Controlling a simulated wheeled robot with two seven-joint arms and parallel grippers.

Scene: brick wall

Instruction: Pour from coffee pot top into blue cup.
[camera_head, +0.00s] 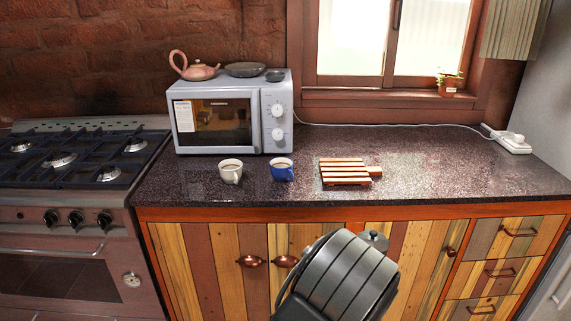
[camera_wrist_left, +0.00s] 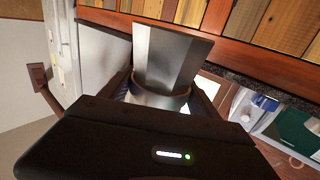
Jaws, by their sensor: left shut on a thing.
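The coffee pot top (camera_wrist_left: 170,55) is a silver, faceted metal piece in the left wrist view. My left gripper (camera_wrist_left: 160,98) is shut on it at its narrower collar. In the head view a small grey part of the pot top (camera_head: 375,239) shows in front of the cabinet doors, beyond my grey ribbed arm, which hides my left gripper there. The blue cup (camera_head: 282,171) stands upright on the counter with brown liquid in it, apart from the pot top and farther back. My right gripper is in neither view.
A white cup (camera_head: 230,172) with brown liquid stands left of the blue cup. A slatted wooden board (camera_head: 346,171) lies to its right. A microwave (camera_head: 231,113) stands behind, with a teapot (camera_head: 194,67) on top.

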